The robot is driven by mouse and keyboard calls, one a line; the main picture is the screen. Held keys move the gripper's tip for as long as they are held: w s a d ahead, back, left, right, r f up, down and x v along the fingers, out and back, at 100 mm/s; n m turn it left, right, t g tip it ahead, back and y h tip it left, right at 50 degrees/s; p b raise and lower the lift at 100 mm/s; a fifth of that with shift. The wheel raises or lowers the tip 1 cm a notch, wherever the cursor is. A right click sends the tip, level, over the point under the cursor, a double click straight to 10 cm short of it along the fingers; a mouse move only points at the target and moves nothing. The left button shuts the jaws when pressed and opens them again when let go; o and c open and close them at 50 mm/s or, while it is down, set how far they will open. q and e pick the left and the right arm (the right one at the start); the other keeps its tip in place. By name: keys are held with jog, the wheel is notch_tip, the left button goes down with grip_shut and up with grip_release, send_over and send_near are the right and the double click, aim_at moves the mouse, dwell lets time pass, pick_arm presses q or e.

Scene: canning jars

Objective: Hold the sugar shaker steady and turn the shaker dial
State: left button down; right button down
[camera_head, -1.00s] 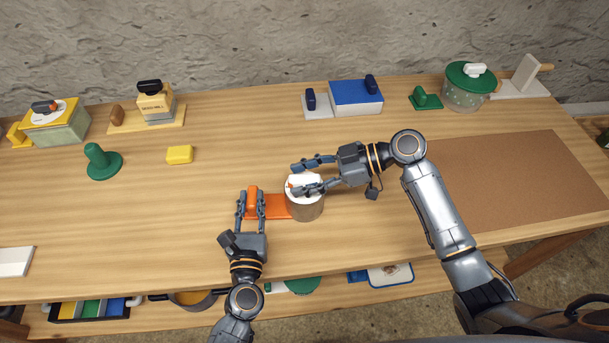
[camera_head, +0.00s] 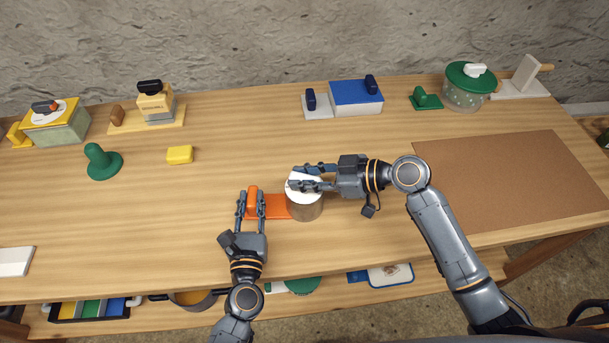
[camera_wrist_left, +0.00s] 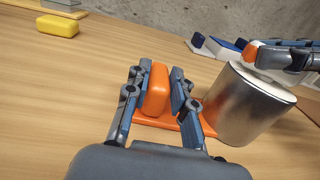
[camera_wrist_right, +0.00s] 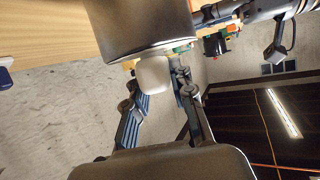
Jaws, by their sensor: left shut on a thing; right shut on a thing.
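The sugar shaker is a silvery metal cylinder (camera_head: 306,211) with a white top, upright beside an orange base plate (camera_head: 276,207). My left gripper (camera_head: 252,197) is shut on the orange upright handle (camera_wrist_left: 156,88) of that plate, one finger on each side. My right gripper (camera_head: 293,178) reaches over the shaker's top from the right, shut on the dial. The dial's white knob (camera_wrist_right: 153,74) shows between its fingers in the right wrist view. A small orange piece (camera_wrist_left: 250,52) shows by the right fingertips in the left wrist view. The right fingers hide part of the top.
A yellow block (camera_head: 179,155) and a green knobbed piece (camera_head: 103,162) lie to the left. A blue-topped box (camera_head: 356,96) and a green-lidded jar (camera_head: 467,88) stand at the back. A brown mat (camera_head: 510,180) lies at right. The table between is clear.

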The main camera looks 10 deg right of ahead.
jog(key=m+t+h, duration=0.2)
jog(key=m, duration=0.1)
jog(key=m+t+h, duration=0.3)
jog(key=shift+s+a+f+t, duration=0.1)
jog(key=shift+s+a+t, duration=0.1)
jog(key=shift+t, duration=0.1)
jog(key=shift+w+d+m+t+h, duration=0.1)
jog(key=shift+m+t+h, duration=0.8)
jog(key=shift+m+h, duration=1.15)
jog(key=shift+m, duration=0.25)
jog(key=c, duration=1.1)
grip_release()
jog(key=shift+w+d, duration=0.1)
jog(key=v, duration=0.7)
jog(key=shift+s, duration=0.3)
